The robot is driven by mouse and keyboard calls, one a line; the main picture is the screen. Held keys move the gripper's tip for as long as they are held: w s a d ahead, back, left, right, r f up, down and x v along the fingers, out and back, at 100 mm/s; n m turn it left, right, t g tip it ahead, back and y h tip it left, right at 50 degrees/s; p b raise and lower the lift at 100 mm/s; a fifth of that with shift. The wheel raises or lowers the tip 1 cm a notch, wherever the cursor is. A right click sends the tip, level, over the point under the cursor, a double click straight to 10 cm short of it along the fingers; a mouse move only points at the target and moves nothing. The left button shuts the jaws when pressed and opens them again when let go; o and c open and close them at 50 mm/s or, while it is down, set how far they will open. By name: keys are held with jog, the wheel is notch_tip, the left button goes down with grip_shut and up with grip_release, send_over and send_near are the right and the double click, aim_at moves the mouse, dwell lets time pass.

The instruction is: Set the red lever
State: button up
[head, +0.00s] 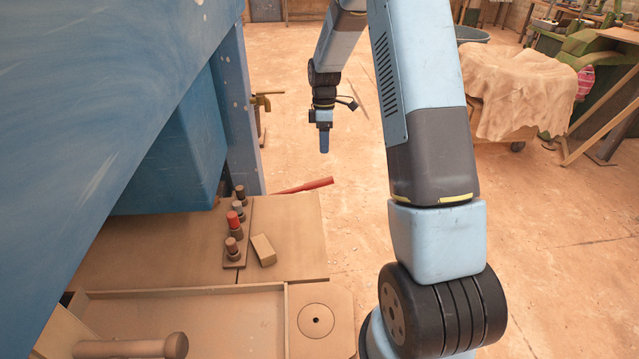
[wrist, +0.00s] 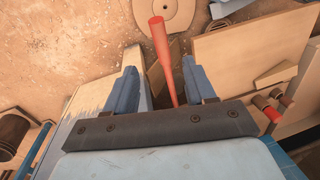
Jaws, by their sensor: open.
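The red lever (head: 303,187) is a thin bar that sticks out to the right from the edge of the wooden bench in the head view, tilted slightly up to the right. In the wrist view the red lever (wrist: 162,50) runs from between my fingers toward the top, its thicker end beyond the fingertips. My gripper (head: 323,145) is open and points down, above and beyond the lever in the head view. In the wrist view my gripper (wrist: 159,68) shows a gap on both sides of the lever. The lever's base is hidden.
Several knobs, one with a red top (head: 233,219), stand on the bench beside a small wooden block (head: 263,249). A big blue press frame (head: 110,90) fills the left. A cloth-covered cart (head: 515,85) stands at the right. The floor between is open.

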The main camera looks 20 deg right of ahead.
aim_at(324, 181)
jog(key=f, duration=0.5)
jog(key=s+f, duration=0.1)
jog(key=f, duration=0.4)
jog(key=s+f, duration=0.1)
jog(key=f, duration=0.3)
jog(key=shift+s+a+f, duration=0.1)
jog(key=shift+a+f, duration=0.25)
jog(key=shift+f, duration=0.05)
jog(key=shift+r, duration=0.1)
grip_shut()
